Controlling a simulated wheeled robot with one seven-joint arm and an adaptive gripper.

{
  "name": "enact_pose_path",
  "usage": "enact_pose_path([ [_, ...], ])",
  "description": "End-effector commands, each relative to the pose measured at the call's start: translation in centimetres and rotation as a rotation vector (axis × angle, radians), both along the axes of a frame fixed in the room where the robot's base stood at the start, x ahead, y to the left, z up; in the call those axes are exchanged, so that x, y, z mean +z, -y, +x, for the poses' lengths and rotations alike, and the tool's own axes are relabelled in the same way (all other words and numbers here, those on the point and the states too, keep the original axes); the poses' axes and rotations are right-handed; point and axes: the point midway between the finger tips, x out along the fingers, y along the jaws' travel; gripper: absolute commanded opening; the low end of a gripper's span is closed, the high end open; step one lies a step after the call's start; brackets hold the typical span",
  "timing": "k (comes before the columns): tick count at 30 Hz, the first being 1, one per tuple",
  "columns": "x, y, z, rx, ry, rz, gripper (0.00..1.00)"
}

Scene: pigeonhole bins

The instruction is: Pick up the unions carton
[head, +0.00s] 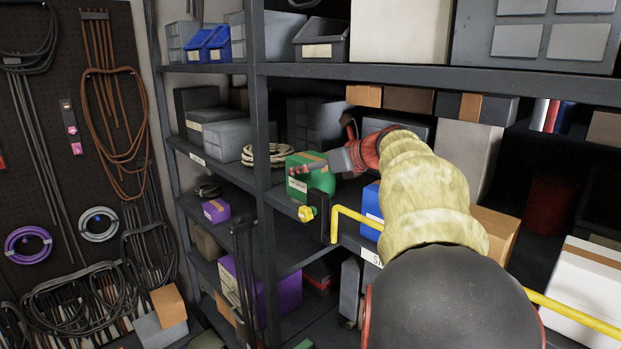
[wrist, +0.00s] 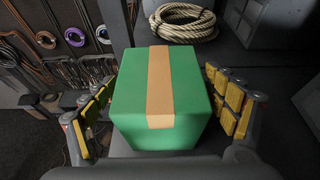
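A green carton (head: 318,180) with a tan tape strip and a small white label stands on the middle shelf, near its front edge. The label is too small to read, so I cannot confirm it is the unions carton. The green carton also fills the middle of the wrist view (wrist: 192,90). My gripper (wrist: 163,108) is open, with yellow-padded fingers on the left and right of the carton. A gap shows on the right side; contact on the left is unclear. In the head view my gripper (head: 318,166) reaches across the carton's upper part.
A coil of rope (head: 265,155) lies left of the carton, with grey bins (head: 226,139) beyond it. A shelf upright (head: 260,100) stands close by on the left. A yellow rail (head: 357,216) and blue box (head: 372,206) are to the right. Another shelf (head: 400,75) is overhead.

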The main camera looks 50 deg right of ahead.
Motion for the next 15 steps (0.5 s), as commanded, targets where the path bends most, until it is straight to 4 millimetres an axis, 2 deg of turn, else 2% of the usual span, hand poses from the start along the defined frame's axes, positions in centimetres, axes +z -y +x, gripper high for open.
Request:
enact_pose_path([
  [15, 0.01, 0.01, -0.03, 0.000, 0.000, 0.000, 0.54],
])
